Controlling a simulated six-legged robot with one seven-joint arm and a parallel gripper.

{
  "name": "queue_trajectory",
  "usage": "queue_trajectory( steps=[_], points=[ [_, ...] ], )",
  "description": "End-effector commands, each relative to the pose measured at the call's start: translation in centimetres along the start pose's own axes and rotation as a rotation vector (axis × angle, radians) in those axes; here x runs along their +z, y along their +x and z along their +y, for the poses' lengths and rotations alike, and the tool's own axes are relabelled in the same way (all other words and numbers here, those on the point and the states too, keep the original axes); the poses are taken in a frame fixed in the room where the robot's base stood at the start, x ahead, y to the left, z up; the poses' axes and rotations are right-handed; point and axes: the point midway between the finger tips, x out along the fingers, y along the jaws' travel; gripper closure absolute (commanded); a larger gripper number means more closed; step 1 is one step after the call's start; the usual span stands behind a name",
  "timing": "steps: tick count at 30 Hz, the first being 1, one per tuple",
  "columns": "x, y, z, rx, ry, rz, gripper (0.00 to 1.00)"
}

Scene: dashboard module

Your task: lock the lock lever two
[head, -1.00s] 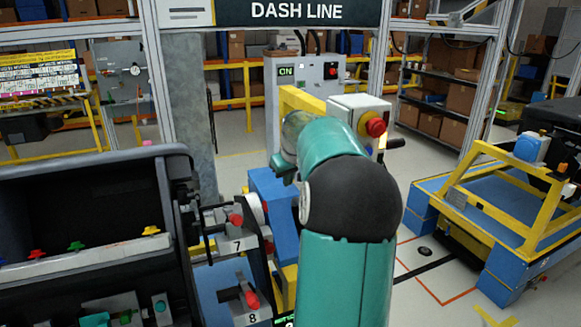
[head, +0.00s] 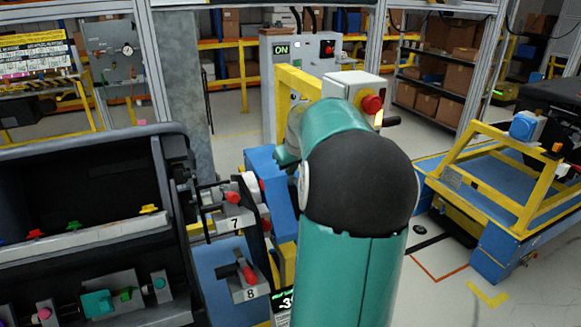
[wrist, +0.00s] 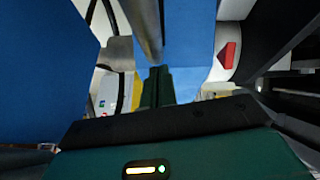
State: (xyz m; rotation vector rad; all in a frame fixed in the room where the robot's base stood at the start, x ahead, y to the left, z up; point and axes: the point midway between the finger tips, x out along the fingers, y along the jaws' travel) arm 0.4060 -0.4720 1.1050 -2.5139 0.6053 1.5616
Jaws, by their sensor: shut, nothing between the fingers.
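My gripper (wrist: 157,88) shows in the wrist view as dark green fingers close together with nothing between them. A grey rod (wrist: 146,28) runs down from the top edge to just above the fingertips. A red wedge mark (wrist: 227,55) on a pale rounded part is to their right. In the head view my teal arm hides the gripper. Red-handled levers stand left of the arm: one (head: 232,197) by label 7 and one (head: 250,274) by label 8. I cannot read a label two, so I cannot tell which part is lock lever two.
Blue panels (wrist: 40,65) flank the fingers in the wrist view. The dark dashboard module (head: 80,150) fills the left of the head view. A box with a red button (head: 371,104) stands behind my arm. A blue and yellow cart (head: 490,200) is at right; floor shows between.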

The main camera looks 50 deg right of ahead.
Motion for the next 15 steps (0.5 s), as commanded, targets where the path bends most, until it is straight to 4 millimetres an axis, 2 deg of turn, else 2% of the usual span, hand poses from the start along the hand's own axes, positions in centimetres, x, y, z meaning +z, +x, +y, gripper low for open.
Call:
queue_trajectory(
  steps=[15],
  points=[
    [2.4, -0.3, -0.2, 0.014, 0.007, 0.052, 1.00]
  ],
)
